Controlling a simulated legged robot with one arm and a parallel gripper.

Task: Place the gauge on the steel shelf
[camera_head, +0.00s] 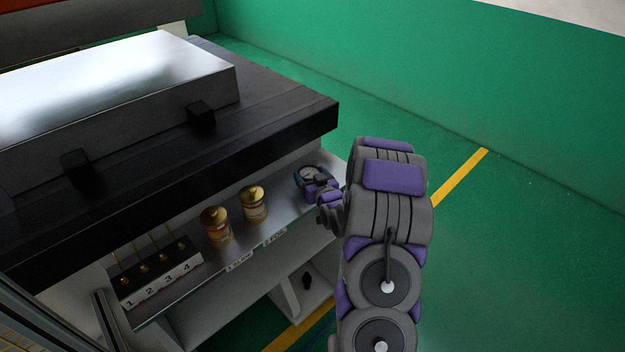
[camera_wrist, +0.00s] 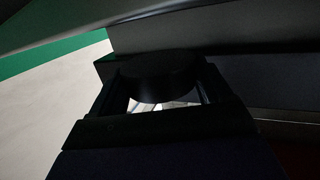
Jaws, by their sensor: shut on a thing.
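The gauge (camera_head: 312,173) is a small round dial with a pale face and dark rim. It is at the right end of the steel shelf (camera_head: 281,218), below the overhanging black top. My gripper (camera_head: 318,186) is shut on the gauge, reaching in from the right. I cannot tell whether the gauge touches the shelf. In the wrist view, a dark round shape, likely the gauge (camera_wrist: 158,82), lies between the fingers of my gripper (camera_wrist: 160,98); that view is very dark.
Two brass-topped jars (camera_head: 215,227) (camera_head: 254,204) stand on the shelf left of the gauge, behind small labels. A white block numbered 1 to 4 (camera_head: 160,281) holds thin rods farther left. The black slab (camera_head: 270,115) overhangs the shelf. Green floor is open at right.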

